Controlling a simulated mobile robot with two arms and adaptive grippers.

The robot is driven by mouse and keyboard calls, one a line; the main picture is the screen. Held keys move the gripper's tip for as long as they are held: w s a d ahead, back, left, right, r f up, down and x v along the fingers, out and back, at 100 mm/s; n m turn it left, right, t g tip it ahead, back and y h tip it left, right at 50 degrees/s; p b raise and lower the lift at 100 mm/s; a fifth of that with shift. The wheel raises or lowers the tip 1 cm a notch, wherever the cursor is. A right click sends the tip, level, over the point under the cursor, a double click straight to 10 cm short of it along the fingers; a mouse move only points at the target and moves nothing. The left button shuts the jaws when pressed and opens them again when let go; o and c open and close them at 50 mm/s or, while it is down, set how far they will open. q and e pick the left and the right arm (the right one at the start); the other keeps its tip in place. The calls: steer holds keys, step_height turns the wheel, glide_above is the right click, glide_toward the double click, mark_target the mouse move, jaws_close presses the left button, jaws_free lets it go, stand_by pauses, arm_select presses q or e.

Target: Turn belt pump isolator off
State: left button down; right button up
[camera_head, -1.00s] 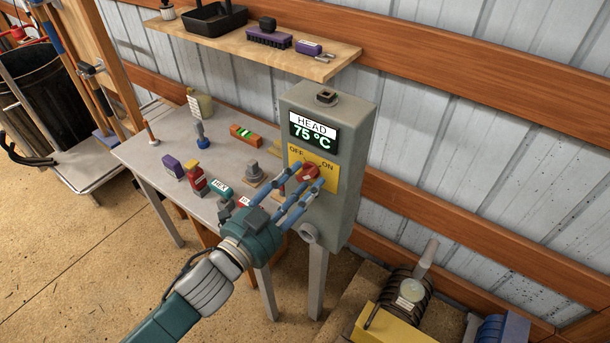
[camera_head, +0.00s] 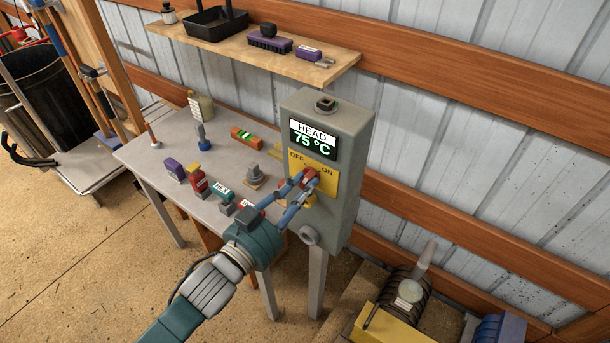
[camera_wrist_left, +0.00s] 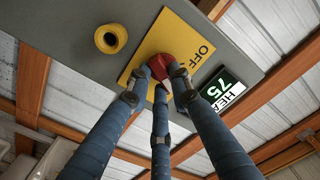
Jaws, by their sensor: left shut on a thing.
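The isolator is a red rotary knob (camera_head: 310,177) on a yellow plate (camera_head: 325,186) marked OFF at left and ON at right. The plate is on the front of a grey box (camera_head: 346,140) whose display reads HEAD 75 °C. My left gripper (camera_head: 304,182) is shut on the knob, with its blue fingers around it. In the left wrist view the red knob (camera_wrist_left: 160,66) sits between the fingertips, which partly hide it. The word OFF shows beside it; ON is hidden there. I cannot tell the knob's exact angle. My right gripper is not in view.
A grey bench (camera_head: 160,137) left of the box holds several small items, among them a green-and-orange level (camera_head: 245,136). A wooden shelf (camera_head: 340,59) is above. A motor-like pump (camera_head: 405,292) stands low at right. A yellow round part (camera_wrist_left: 111,39) protrudes beside the plate.

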arm_select(q)
steer(key=shift+n, duration=0.9)
steer(key=shift+r+p, duration=0.1)
steer(key=shift+p, duration=0.25)
steer(key=shift+r+n+p, duration=0.1)
steer(key=shift+n+p, duration=0.45)
steer(key=shift+n, duration=0.45)
steer(key=n+p, duration=0.1)
steer(key=n, duration=0.1)
steer(key=shift+n, duration=0.4)
steer(key=shift+n+p, duration=0.3)
steer(key=shift+n, duration=0.3)
